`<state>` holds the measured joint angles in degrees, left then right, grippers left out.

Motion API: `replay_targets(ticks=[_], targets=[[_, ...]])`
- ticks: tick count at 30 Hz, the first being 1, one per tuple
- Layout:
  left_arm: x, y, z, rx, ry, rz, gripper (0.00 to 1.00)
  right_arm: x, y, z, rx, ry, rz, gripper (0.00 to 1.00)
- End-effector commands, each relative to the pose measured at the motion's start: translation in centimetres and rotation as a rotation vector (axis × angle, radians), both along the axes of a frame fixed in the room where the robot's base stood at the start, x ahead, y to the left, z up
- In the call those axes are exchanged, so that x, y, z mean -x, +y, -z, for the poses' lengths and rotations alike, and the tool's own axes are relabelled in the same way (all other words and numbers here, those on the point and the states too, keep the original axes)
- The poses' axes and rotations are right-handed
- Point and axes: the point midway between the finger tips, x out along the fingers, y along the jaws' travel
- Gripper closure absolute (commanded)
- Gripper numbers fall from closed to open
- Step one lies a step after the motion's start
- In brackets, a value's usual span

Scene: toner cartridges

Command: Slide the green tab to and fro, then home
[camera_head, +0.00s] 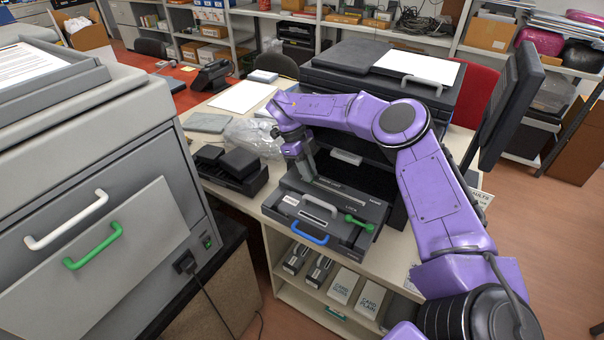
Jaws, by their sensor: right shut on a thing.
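A dark grey toner cartridge (345,197) lies in the pulled-out drawer (327,220) of the black printer on the counter. My right gripper (308,177) reaches down from the upper left onto the left end of a long slot along the cartridge's back. It is shut on the small green tab there, which the fingers almost wholly hide. A green lever (358,222) sits at the right of the drawer, near lettering that reads as LOCK. A blue handle (310,232) is on the drawer's front. My left gripper is not in view.
The black printer (385,72) rises behind the drawer, and a monitor (505,95) stands to the right. A black device (232,168) and clear plastic wrap (255,135) lie left. A large grey machine (95,190) with white and green handles fills the left.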

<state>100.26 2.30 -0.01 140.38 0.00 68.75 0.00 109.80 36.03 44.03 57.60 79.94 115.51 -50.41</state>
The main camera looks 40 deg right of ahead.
Motion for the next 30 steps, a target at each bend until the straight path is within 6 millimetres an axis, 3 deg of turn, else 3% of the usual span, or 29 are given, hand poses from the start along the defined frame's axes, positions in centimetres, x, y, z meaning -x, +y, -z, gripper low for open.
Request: replay_targets(ticks=[11, 12, 14, 24, 30], targets=[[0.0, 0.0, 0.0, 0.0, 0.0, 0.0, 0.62, -0.3, 0.0, -0.2, -0.001, -0.006, 0.001, 1.0], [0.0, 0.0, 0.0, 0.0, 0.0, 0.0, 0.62, -0.3, 0.0, -0.2, 0.0, -0.006, 0.0, 0.77], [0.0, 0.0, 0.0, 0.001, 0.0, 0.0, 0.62, -0.3, 0.0, -0.2, 0.0, -0.006, 0.0, 0.58], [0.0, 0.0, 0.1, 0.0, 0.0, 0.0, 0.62, -0.4, 0.1, -0.4, 0.002, -0.004, 0.001, 0.57], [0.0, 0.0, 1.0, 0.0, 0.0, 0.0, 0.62, -2.0, 0.7, -4.0, 0.006, -0.009, 0.001, 0.57]])
